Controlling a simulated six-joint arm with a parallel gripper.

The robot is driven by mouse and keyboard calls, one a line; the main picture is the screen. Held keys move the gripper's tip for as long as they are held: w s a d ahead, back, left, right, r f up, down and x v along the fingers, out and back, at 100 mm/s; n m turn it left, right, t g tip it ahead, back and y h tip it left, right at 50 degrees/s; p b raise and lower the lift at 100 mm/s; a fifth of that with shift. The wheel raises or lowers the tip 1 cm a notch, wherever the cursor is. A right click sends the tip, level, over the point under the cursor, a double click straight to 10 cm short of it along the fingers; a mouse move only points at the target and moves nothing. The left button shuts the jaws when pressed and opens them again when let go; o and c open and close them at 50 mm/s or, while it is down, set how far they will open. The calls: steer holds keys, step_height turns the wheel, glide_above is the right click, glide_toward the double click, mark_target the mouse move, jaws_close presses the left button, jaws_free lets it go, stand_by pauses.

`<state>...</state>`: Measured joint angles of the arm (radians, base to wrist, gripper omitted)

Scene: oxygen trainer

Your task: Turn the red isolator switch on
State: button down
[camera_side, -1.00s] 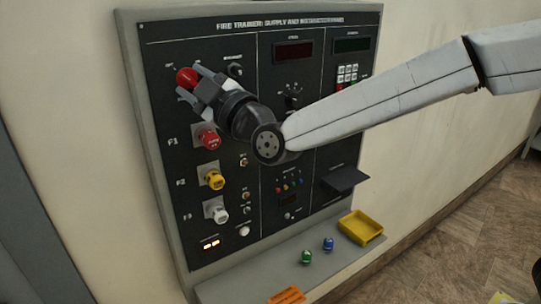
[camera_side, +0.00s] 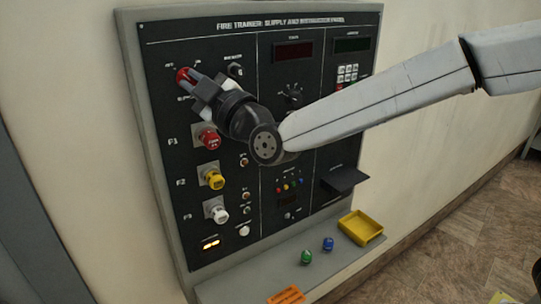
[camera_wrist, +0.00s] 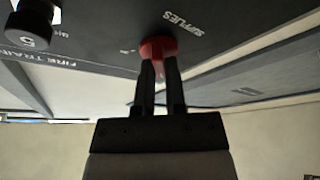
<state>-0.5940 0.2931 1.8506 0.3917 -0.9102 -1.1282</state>
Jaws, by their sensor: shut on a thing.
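The red isolator switch (camera_side: 182,76) is a round red knob at the upper left of the black panel. It also shows in the wrist view (camera_wrist: 158,46), near the white "SUPPLIES" lettering. My gripper (camera_side: 191,82) is at the knob, with its fingers reaching toward the panel. In the wrist view, the two dark fingers (camera_wrist: 159,72) are close together with their tips on the knob. The fingers hide part of the knob, and its exact pointer direction cannot be told.
Fuse caps in red (camera_side: 208,138), yellow (camera_side: 215,180) and white (camera_side: 219,214) line the panel below. A black rotary knob (camera_side: 235,70) is just right of the gripper. The shelf holds a green knob (camera_side: 306,256), a blue knob (camera_side: 328,243) and a yellow tray (camera_side: 361,228).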

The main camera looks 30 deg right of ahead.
steer(key=shift+m, duration=0.3)
steer(key=m+h, duration=0.1)
steer(key=m, duration=0.2)
steer(key=m+t+h, duration=0.1)
steer(key=m, duration=0.2)
steer(key=shift+a+f+t+h, duration=0.1)
steer(key=shift+t+h, duration=0.2)
steer(key=shift+h, duration=0.1)
steer(key=m+h, duration=0.2)
steer(key=m, duration=0.1)
steer(key=m+h, duration=0.1)
steer(key=m, duration=0.2)
steer(key=shift+m+h, duration=0.4)
steer(key=m+h, duration=0.1)
steer(key=m, duration=0.2)
steer(key=m+h, duration=0.2)
steer(key=m, duration=0.1)
steer(key=shift+a, duration=0.1)
steer(key=m+h, duration=0.1)
steer(key=m, duration=0.1)
steer(key=m+g+h, duration=0.1)
steer(key=m, duration=0.2)
steer(key=shift+g, duration=0.3)
steer(key=shift+m, duration=0.4)
steer(key=c, duration=0.7)
jaws_free()
